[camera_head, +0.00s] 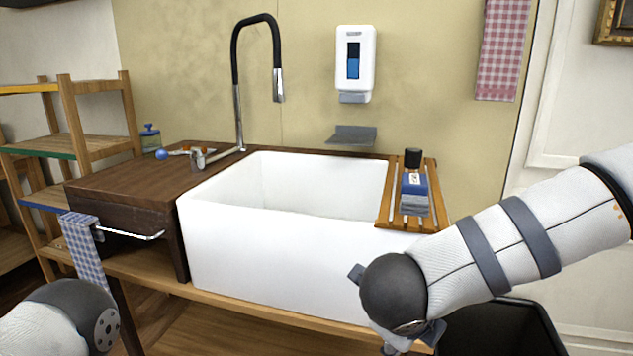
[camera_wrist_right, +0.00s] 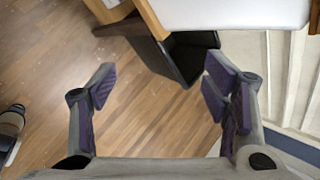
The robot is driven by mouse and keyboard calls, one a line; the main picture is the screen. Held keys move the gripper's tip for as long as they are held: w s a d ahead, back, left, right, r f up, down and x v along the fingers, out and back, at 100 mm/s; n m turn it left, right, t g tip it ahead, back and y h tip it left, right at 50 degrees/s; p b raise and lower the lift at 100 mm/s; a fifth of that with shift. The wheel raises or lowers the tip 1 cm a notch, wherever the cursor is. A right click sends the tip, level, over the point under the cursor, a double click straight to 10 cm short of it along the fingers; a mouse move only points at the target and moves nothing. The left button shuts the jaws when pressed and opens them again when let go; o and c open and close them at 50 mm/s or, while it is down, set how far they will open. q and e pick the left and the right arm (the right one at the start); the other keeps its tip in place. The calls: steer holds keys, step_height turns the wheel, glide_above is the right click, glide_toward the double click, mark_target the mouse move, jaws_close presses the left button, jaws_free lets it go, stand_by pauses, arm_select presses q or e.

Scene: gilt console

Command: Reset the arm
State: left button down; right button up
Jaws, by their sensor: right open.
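My right arm comes in from the right in the head view, in front of the sink's right front. Its gripper is mostly hidden behind the dark wrist joint there. In the right wrist view my right gripper (camera_wrist_right: 158,92) is open, its fingers wide apart with nothing between them. It points down toward the wooden floor (camera_wrist_right: 145,95). My left arm shows only as a white link and dark joint at the lower left of the head view. Its gripper is out of the picture.
A white sink (camera_head: 270,255) stands on a wooden bench. A slatted rack (camera_head: 385,205) across its right side holds a blue-labelled bottle (camera_head: 413,190). A black bin (camera_head: 500,330) is below right; it also shows in the wrist view (camera_wrist_right: 185,60). A tall faucet (camera_head: 238,110) rises behind.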

steer(key=s+d+f+n+g+y, duration=0.1)
steer(key=s+f+n, duration=0.7)
steer(key=f, duration=0.2)
steer(key=s+d+f+n+g+y, duration=0.1)
steer(key=s+f+n+y, duration=0.1)
steer(key=s+f+n, duration=0.7)
steer(key=s+d+f+n+g, duration=0.2)
steer(key=s+n, duration=0.1)
steer(key=s, duration=0.5)
steer(key=s+d+f+n+g, duration=0.1)
steer(key=s+n+g, duration=0.1)
steer(key=s+n, duration=0.2)
steer(key=s+d+f+n+g+y, duration=0.1)
steer(key=s+d+f+n+g, duration=0.1)
steer(key=s, duration=0.9)
steer(key=shift+s+d+f+n+g, duration=0.3)
steer(key=shift+n+g, duration=0.3)
steer(key=shift+n, duration=0.1)
steer(key=shift+w, duration=0.1)
